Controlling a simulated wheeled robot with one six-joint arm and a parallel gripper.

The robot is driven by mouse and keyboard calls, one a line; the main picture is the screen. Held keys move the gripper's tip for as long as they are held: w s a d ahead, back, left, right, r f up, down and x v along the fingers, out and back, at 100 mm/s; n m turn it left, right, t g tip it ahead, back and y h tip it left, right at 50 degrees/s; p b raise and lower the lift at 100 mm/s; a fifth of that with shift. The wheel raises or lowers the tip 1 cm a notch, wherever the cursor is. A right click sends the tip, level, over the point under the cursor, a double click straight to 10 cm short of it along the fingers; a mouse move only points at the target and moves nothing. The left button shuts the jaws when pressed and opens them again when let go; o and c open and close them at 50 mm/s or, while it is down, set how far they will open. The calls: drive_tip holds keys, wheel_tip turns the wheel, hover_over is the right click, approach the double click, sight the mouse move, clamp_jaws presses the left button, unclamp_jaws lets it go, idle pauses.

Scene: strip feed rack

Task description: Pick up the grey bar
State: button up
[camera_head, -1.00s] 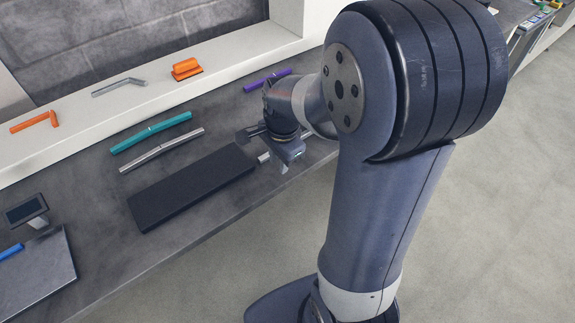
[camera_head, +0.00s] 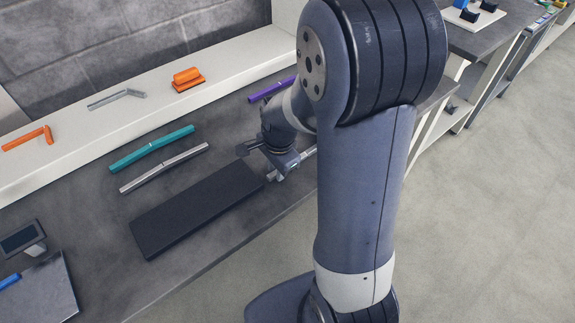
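A grey bar (camera_head: 310,152) lies on the counter (camera_head: 215,257) beside the right end of the dark pad. Only its ends show, as my gripper and arm cover its middle. My gripper (camera_head: 264,158) is low over this bar, with its fingers spread apart; it looks open. Whether a finger touches the bar cannot be told. Another silver-grey bar (camera_head: 165,167) lies farther left on the counter, in front of a teal bar (camera_head: 151,148), apart from my gripper.
The dark pad (camera_head: 195,210) lies left of my gripper. A purple bar (camera_head: 270,90) lies behind it. The raised ledge (camera_head: 75,135) holds orange and grey pieces. A small screen (camera_head: 22,238) and a dark plate (camera_head: 45,290) stand at lower left.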

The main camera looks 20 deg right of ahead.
clamp_jaws()
drive_tip(key=shift+r, duration=0.25)
